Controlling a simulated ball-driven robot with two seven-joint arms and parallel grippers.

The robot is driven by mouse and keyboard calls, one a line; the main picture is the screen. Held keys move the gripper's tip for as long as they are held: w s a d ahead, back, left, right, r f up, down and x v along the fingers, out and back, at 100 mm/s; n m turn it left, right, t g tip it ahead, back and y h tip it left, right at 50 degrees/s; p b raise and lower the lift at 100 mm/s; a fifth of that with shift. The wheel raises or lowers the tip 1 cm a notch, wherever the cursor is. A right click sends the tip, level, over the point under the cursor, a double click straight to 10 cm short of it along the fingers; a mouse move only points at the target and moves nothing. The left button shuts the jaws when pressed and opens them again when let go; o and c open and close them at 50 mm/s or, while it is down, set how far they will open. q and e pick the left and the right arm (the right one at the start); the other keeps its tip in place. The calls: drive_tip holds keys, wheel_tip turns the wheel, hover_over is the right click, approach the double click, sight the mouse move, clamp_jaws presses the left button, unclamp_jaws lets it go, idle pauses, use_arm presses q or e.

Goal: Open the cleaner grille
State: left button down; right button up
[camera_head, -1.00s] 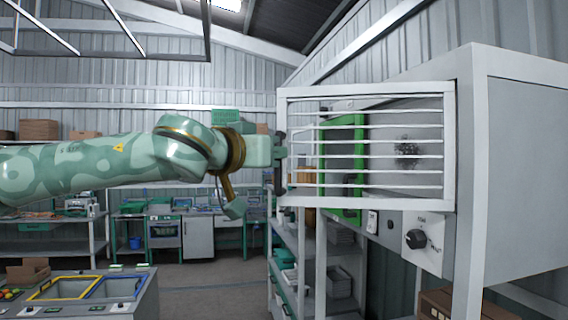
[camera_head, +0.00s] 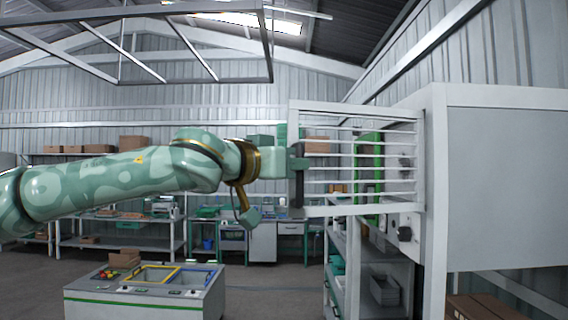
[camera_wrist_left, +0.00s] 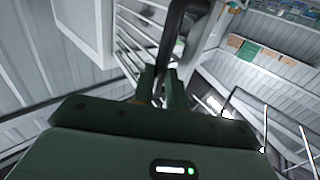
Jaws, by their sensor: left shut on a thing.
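The cleaner grille (camera_head: 357,109) is a white frame with several horizontal bars. In the head view it stands out to the left from the near edge of the white cleaner cabinet (camera_head: 500,180), swung away from the cabinet front. My left gripper (camera_head: 292,163) is shut on the dark upright handle (camera_head: 297,190) at the grille's left edge. In the left wrist view, the fingers (camera_wrist_left: 163,84) close around the dark handle (camera_wrist_left: 172,40), with the grille bars (camera_wrist_left: 130,50) behind it. The fingertips are partly hidden in the head view. My right gripper is not in view.
Through and beside the bars show a green panel (camera_head: 370,160) and a dark knob (camera_head: 404,234). A metal frame (camera_head: 200,78) hangs overhead.

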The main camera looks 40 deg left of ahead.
use_arm(q)
drive_tip(key=shift+s+d+r, duration=0.15)
drive_tip(key=shift+d+r, duration=0.05)
drive_tip(key=shift+d, duration=0.15)
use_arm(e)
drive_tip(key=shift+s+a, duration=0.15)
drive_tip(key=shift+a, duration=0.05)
